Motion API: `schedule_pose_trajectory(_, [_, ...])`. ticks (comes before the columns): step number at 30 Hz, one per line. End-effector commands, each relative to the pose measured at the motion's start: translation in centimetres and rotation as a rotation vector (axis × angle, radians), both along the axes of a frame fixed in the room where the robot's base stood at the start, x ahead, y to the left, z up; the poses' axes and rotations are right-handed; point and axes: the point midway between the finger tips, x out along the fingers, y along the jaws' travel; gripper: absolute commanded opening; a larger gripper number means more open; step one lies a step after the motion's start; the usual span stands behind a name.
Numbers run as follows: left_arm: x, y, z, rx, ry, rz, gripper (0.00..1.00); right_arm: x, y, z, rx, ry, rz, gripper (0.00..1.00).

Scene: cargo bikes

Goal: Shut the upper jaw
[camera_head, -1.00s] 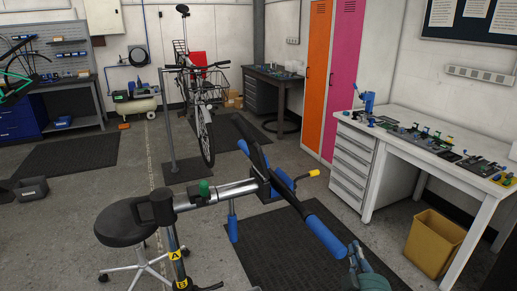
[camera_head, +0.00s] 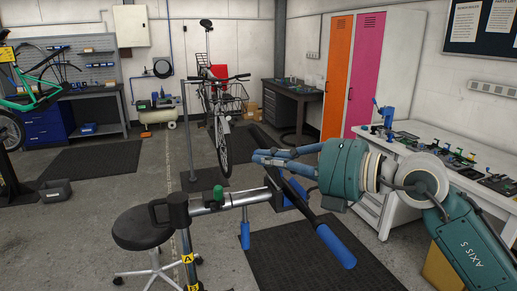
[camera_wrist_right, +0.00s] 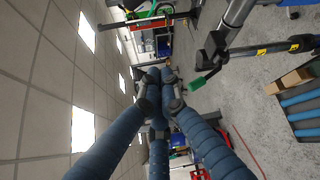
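A repair stand (camera_head: 227,201) stands in front of me with a green knob (camera_head: 218,192) on its arm. At the arm's right end is a clamp with long black jaws and blue ends; one black jaw (camera_head: 306,209) slopes down right to a blue end (camera_head: 336,247). A lower blue end (camera_head: 245,235) hangs below. The upper part of the clamp is largely hidden behind my right gripper (camera_head: 258,158). That gripper's blue fingers point left above the clamp, apparently open and empty; contact cannot be told. My left gripper is out of view.
A black stool (camera_head: 142,228) stands left of the stand. A white workbench (camera_head: 470,150) with tools is on the right, beside my right arm. A bicycle (camera_head: 221,105) stands behind the clamp.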

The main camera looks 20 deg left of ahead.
Motion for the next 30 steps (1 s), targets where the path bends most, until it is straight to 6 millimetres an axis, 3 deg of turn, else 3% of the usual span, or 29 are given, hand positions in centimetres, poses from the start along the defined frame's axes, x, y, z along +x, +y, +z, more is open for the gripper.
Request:
schedule_pose_trajectory(6, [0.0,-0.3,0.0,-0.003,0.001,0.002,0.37,2.3,-1.8,-0.9,-0.169,-0.024,-0.085,0.00])
schedule_pose_trajectory(18, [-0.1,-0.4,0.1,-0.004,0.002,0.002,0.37,2.5,-1.8,-1.1,-0.180,-0.022,-0.090,0.00])
schedule_pose_trajectory(23, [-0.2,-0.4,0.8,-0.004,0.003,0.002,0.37,3.1,-0.5,-1.3,-0.179,-0.020,-0.088,0.00])
schedule_pose_trajectory(30, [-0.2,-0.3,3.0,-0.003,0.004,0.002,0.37,5.0,3.8,-2.5,-0.179,-0.019,-0.086,0.00])
